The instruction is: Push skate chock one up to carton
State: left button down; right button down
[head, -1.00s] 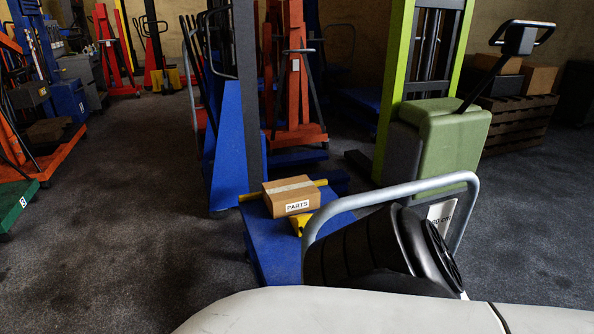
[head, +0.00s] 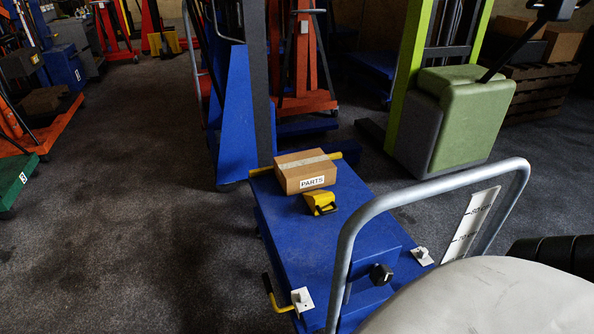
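The carton (head: 306,173) is a brown box with a pale tape strip and a "PARTS" label, lying on the far end of a blue deck (head: 335,235). A yellow chock (head: 320,203), which I take to be skate chock one, sits on the deck just in front of the carton's labelled side. It is close to the carton; I cannot tell whether they touch. A yellow bar (head: 262,171) shows behind the carton, partly hidden by it. Neither of my grippers is in view.
A grey tube handle (head: 346,250) arches over the deck's near right side. White brackets (head: 302,299) and a black knob (head: 381,273) are at its near end. A blue mast (head: 236,120) and green stacker (head: 460,120) stand behind.

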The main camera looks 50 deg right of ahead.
aim_at(321, 202)
jog(key=i, duration=3)
jog(key=z, duration=3.1)
jog(key=i, duration=0.75)
jog(key=u, duration=0.45)
